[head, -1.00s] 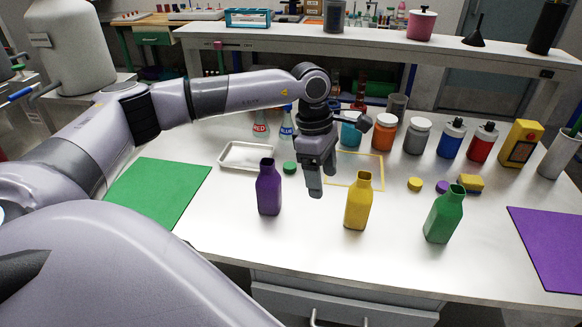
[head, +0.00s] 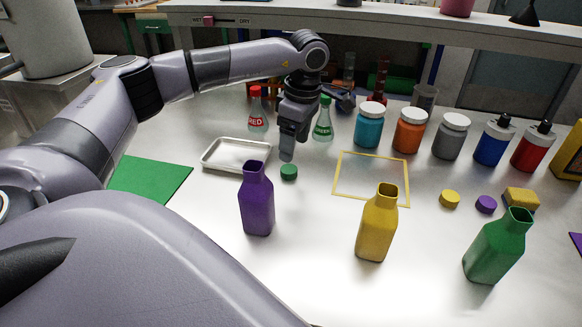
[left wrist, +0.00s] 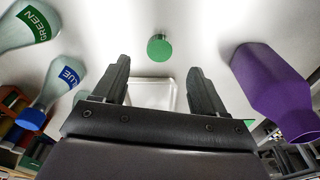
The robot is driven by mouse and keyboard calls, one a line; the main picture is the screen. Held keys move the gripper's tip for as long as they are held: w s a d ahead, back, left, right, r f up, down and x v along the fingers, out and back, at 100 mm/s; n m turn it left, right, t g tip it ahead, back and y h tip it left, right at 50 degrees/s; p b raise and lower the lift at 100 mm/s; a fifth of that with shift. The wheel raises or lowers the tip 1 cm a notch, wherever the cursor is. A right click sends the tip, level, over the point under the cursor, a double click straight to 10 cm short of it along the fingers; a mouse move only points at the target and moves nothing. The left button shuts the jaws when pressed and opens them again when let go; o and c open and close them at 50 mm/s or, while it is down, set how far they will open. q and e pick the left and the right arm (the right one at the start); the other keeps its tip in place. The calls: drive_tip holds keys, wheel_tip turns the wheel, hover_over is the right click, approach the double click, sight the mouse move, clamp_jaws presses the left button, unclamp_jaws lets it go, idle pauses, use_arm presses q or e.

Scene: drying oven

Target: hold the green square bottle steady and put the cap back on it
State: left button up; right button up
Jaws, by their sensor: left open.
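The green square bottle (head: 497,247) stands uncapped at the right front of the table in the head view. The green cap (head: 289,172) lies on the table right of the metal tray, and it also shows in the left wrist view (left wrist: 160,48). My left gripper (head: 287,151) is open and empty above and just behind the cap. In the left wrist view its two fingers (left wrist: 158,78) are spread, with the cap beyond and between them. My right gripper is not in view.
The purple bottle (head: 257,200) and yellow bottle (head: 378,225) stand open nearby. A metal tray (head: 207,160), flask (head: 323,125) and yellow frame (head: 372,200) surround the cap area. Yellow (head: 449,199) and purple (head: 486,204) caps lie right. Several jars line the back.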

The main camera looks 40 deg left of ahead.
sight(289, 169)
use_arm(q)
drive_tip(key=shift+s, duration=0.1)
drive_tip(key=shift+s+a+f, duration=0.1)
drive_tip(key=shift+a+f, duration=0.1)
drive_tip(key=shift+f, duration=1)
drive_tip(key=shift+w+a+f, duration=0.1)
drive_tip(key=shift+a+f, duration=0.1)
drive_tip(key=shift+f, duration=0.95)
drive_tip(key=shift+s+a+f, duration=0.1)
drive_tip(key=shift+a+f, duration=0.1)
drive_tip(key=shift+f, duration=1)
drive_tip(key=c, duration=1.1)
